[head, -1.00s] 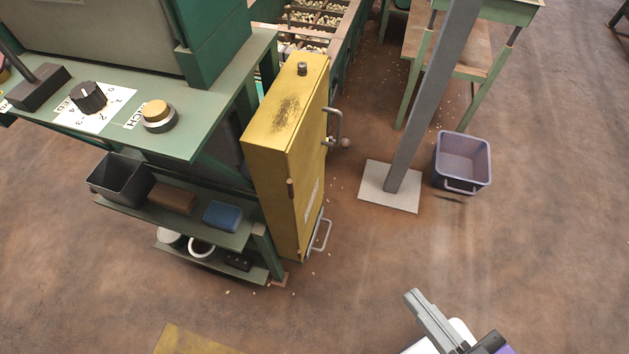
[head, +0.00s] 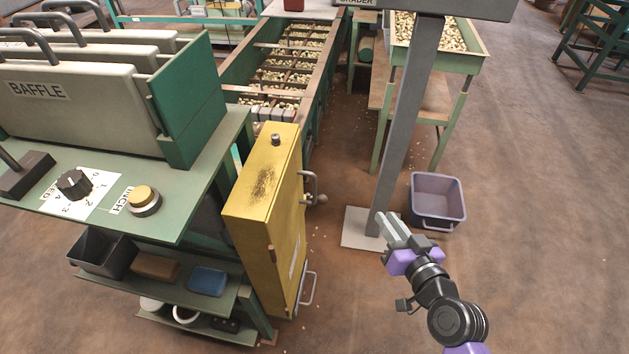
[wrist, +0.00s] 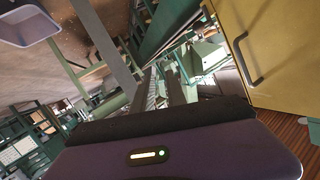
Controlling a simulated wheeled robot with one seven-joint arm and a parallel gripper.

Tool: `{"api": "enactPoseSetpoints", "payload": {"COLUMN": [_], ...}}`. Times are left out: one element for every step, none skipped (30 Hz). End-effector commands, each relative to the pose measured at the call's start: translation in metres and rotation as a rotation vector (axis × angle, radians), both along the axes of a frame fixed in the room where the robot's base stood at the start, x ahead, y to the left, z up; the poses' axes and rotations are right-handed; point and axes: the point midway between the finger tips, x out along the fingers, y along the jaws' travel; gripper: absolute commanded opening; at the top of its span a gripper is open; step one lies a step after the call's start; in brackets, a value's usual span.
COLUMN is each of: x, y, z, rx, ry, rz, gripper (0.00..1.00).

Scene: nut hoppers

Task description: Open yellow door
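The yellow cabinet (head: 262,185) stands upright at the end of the green machine, with a dark smudge and a small knob on its top. Its door (head: 291,245) is the narrow right side, which looks closed. A grey upper handle (head: 313,188) and a lower handle (head: 309,289) stick out from that side. In the wrist view the yellow face (wrist: 285,45) and a dark handle (wrist: 243,60) show at the upper right. My gripper (head: 386,219) is right of the cabinet, apart from both handles. Its fingers (wrist: 161,88) look a little apart with nothing between them.
A grey post (head: 402,130) on a square base plate (head: 357,229) stands just beyond my gripper. A purple-grey bin (head: 437,200) is right of it, also in the wrist view (wrist: 28,25). Green shelves (head: 190,285) adjoin the cabinet's left. The floor between cabinet and gripper is clear.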

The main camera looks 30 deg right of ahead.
Motion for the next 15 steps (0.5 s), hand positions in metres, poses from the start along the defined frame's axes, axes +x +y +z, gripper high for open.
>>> {"api": "enactPoseSetpoints", "payload": {"x": [0.019,0.028,0.041,0.05,0.058,0.069,0.076,0.082,0.089,0.092,0.094,0.095,0.095,0.093,0.088], "y": [-0.014,-0.019,-0.023,-0.026,-0.029,-0.03,-0.03,-0.029,-0.025,-0.02,-0.014,-0.004,0.005,0.015,0.029], "z": [0.005,0.006,0.008,0.011,0.015,0.02,0.026,0.032,0.04,0.046,0.051,0.057,0.059,0.062,0.062], "rx": [0.011,0.02,0.026,0.028,0.029,0.025,0.018,0.008,-0.011,-0.024,-0.04,-0.063,-0.078,-0.094,-0.111], "ry": [-0.004,-0.004,-0.006,-0.009,-0.016,-0.026,-0.037,-0.052,-0.075,-0.093,-0.112,-0.141,-0.162,-0.184,-0.209], "rz": [0.027,0.054,0.095,0.132,0.171,0.232,0.28,0.335,0.41,0.467,0.523,0.598,0.65,0.702,0.763], "gripper": [0.17,0.17,0.17,0.17,0.17,0.17,0.17,0.17,0.17,0.17,0.17,0.17,0.17,0.17,0.17]}}
